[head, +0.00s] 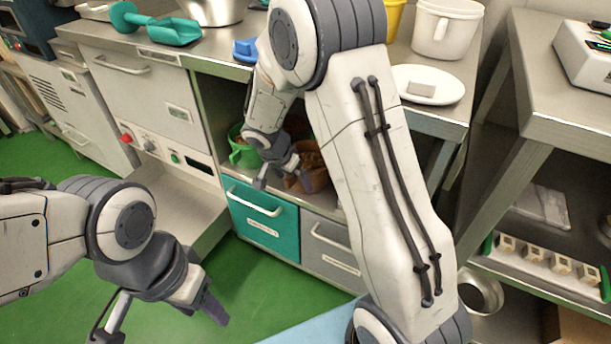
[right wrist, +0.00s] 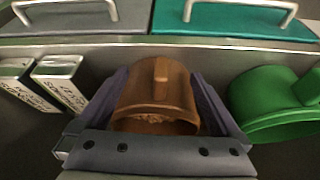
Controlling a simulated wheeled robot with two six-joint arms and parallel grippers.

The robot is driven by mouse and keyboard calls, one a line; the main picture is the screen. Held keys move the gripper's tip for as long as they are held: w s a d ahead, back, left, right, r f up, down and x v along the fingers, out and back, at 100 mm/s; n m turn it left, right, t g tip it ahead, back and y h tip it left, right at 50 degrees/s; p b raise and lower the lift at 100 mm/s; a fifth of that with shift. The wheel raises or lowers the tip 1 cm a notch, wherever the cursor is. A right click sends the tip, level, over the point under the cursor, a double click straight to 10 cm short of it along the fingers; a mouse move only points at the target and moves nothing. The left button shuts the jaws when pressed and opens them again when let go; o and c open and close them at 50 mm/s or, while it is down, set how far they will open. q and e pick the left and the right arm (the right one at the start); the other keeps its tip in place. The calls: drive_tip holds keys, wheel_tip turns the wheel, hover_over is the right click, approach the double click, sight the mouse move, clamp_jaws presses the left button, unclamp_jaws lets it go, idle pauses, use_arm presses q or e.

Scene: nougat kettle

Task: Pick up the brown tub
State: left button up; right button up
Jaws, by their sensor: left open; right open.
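The brown tub (right wrist: 158,95) lies between the two open fingers of my right gripper (right wrist: 160,100) in the right wrist view. Its handle faces the drawer fronts, and something crumbly shows inside its rim. In the head view the brown tub (head: 310,160) sits on the shelf below the counter, partly hidden by my right gripper (head: 282,176). I cannot tell whether the fingers touch it. My left gripper (head: 165,318) is open and empty above the green floor at lower left in the head view.
A green tub (right wrist: 277,104) stands beside the brown tub; it also shows on the shelf (head: 243,153). Small labelled boxes (right wrist: 57,82) stand on its other side. A teal drawer (head: 262,218) and a grey drawer (head: 328,247) are below. The counter (head: 215,65) overhangs the shelf.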

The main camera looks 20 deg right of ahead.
drive_tip(key=shift+w+d+f, duration=0.15)
drive_tip(key=shift+d+f, duration=0.1)
drive_tip(key=shift+f, duration=0.4)
drive_tip(key=shift+r, duration=0.1)
clamp_jaws()
idle(0.8)
